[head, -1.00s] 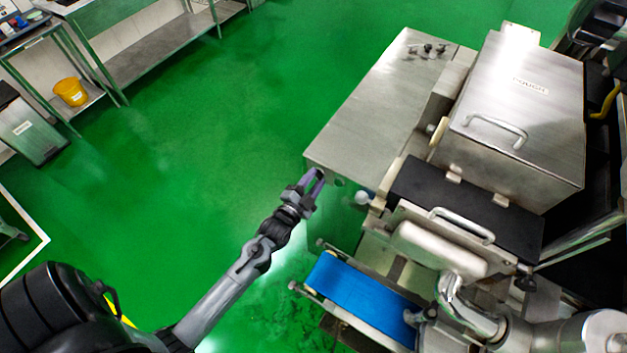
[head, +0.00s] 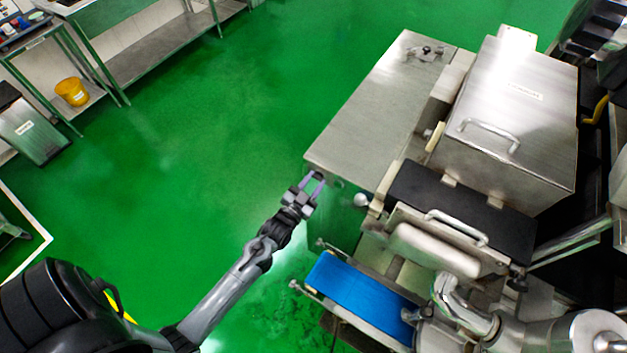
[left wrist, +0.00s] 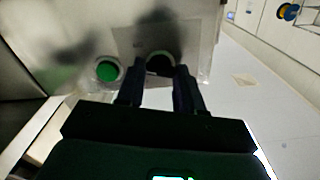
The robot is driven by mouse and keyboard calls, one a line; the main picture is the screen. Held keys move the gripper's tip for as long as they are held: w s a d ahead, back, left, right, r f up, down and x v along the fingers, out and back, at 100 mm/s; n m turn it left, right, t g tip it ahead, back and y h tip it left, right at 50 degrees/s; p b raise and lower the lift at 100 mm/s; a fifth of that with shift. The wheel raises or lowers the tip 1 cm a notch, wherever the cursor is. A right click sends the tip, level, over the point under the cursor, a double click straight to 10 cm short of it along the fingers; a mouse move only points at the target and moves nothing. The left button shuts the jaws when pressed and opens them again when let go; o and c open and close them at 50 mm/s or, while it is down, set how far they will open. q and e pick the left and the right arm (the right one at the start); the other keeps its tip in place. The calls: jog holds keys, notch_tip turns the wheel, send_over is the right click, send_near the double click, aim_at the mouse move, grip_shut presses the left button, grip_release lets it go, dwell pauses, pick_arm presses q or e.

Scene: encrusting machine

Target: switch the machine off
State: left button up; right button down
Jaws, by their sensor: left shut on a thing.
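The steel encrusting machine (head: 365,125) stands right of centre in the head view. My left gripper (head: 316,178) is at the near left corner of its cabinet, by the front panel. In the left wrist view, my left gripper's two dark fingers (left wrist: 166,73) are shut on a round dark knob (left wrist: 159,62) on a light plate, and cover part of it. A green round button (left wrist: 107,70) sits left of the knob, apart from the fingers. The panel face is hidden in the head view. My right gripper is not in view.
A blue conveyor belt (head: 360,300) juts out of the machine, right of my left forearm. A lidded steel hopper (head: 510,120) stands behind it. Green floor (head: 200,170) is open to the left. Steel tables (head: 150,50) and a yellow bucket (head: 72,92) are far left.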

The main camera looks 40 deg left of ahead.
pick_arm(q)
jog(key=n+p, duration=0.2)
jog(key=n, duration=0.9)
jog(key=shift+p, duration=0.35)
jog(key=o, duration=1)
jog(key=shift+o, duration=0.2)
jog(key=shift+s, duration=0.1)
